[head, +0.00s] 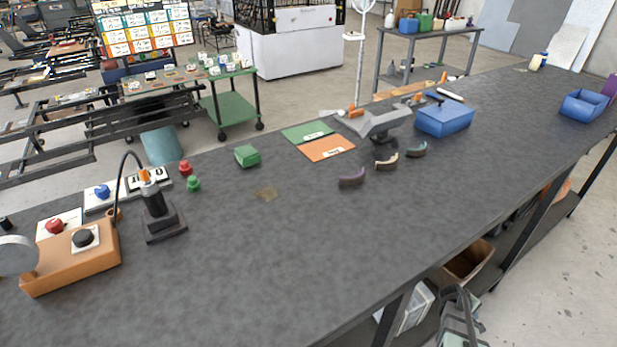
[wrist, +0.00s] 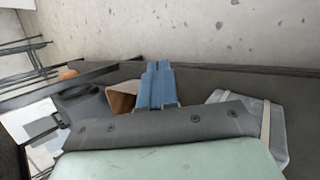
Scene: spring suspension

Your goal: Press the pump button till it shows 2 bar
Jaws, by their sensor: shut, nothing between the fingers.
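The orange pump box (head: 72,262) sits at the left end of the dark bench, with a black round button (head: 83,238) on a white plate on its top. A grey round disc (head: 17,256), probably its gauge, stands at its left; no reading can be seen. A dark hose (head: 121,180) arches from the box to a black upright cylinder (head: 155,200) with an orange top on a dark base. My gripper (wrist: 157,68) shows in the wrist view with its blue fingers shut and empty. It is away from the pump, which is outside the wrist view.
Red and blue buttons (head: 102,191) stand behind the pump. A green block (head: 247,156), green and orange mats (head: 327,148), curved pieces (head: 352,178) and blue bins (head: 444,117) lie farther right. The bench's front middle is clear. A brown bin (head: 468,262) sits below the bench.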

